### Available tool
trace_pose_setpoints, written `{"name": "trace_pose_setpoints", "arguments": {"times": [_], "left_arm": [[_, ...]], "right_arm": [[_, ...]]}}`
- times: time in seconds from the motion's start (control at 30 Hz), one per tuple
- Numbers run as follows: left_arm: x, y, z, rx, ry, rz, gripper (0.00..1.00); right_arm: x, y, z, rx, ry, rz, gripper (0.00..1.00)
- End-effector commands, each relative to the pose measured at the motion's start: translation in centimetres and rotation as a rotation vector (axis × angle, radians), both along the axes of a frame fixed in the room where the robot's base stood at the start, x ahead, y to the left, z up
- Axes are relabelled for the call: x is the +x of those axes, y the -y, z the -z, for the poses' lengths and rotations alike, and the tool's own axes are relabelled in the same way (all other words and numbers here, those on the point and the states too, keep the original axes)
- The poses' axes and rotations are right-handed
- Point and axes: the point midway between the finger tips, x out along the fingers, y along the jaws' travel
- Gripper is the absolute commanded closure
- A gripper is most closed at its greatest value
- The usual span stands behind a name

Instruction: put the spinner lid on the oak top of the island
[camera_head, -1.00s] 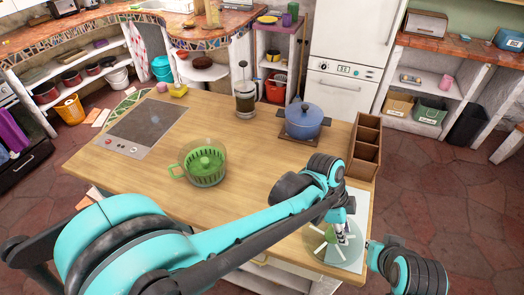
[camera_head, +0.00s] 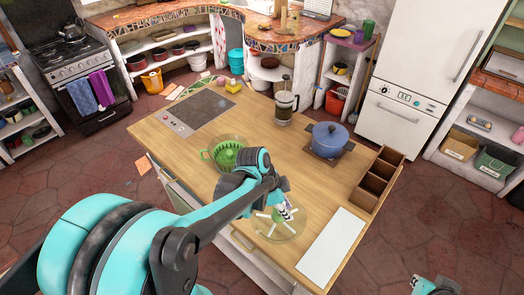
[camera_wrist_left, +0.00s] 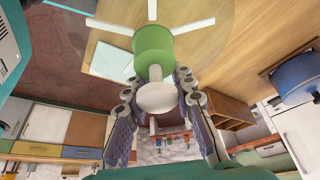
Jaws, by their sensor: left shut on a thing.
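The spinner lid (camera_head: 272,231), a clear disc with white spokes and a green hub, is over the oak top (camera_head: 290,160) near its front edge, just left of the white panel. My left gripper (camera_head: 286,208) is shut on the lid's pale knob; in the left wrist view the green hub of the lid (camera_wrist_left: 153,45) lies beyond the fingers (camera_wrist_left: 157,100). I cannot tell whether the disc touches the wood. The green spinner bowl (camera_head: 228,153) stands behind my left arm. Part of my right gripper (camera_head: 432,286) shows at the bottom right; its fingers are not clear.
A white panel (camera_head: 332,247) is set in the right front of the top. A wooden divided box (camera_head: 378,180), a blue pot (camera_head: 328,138), a French press (camera_head: 286,102) and a dark cooktop (camera_head: 203,107) stand farther back. The wood between bowl and box is clear.

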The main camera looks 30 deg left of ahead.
Motion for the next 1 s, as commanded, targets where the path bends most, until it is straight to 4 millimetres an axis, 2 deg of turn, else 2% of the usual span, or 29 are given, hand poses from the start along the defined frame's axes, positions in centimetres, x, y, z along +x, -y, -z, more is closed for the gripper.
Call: {"name": "trace_pose_setpoints", "arguments": {"times": [0.13,0.4,0.5,0.63,0.77,1.0], "left_arm": [[2.1,-0.9,1.6,0.000,0.000,-0.007,1.00],[8.2,-2.5,5.4,0.000,0.000,-0.005,1.00],[9.8,-3.0,6.3,0.000,0.000,-0.004,1.00],[10.8,-3.3,6.9,0.000,0.000,-0.004,1.00],[11.0,-3.3,7.6,0.000,0.000,-0.004,1.00],[11.0,-3.3,11.0,0.000,0.000,-0.004,1.00]], "right_arm": [[0.0,0.0,0.9,0.000,0.000,0.000,1.00],[0.0,0.0,2.4,0.000,0.000,0.000,1.00],[0.0,0.0,2.7,0.000,0.000,0.000,1.00],[0.0,0.0,2.8,0.000,0.000,0.000,1.00],[0.0,0.0,3.1,0.000,0.000,0.000,1.00],[0.0,0.0,4.1,0.000,0.000,0.000,1.00]]}}
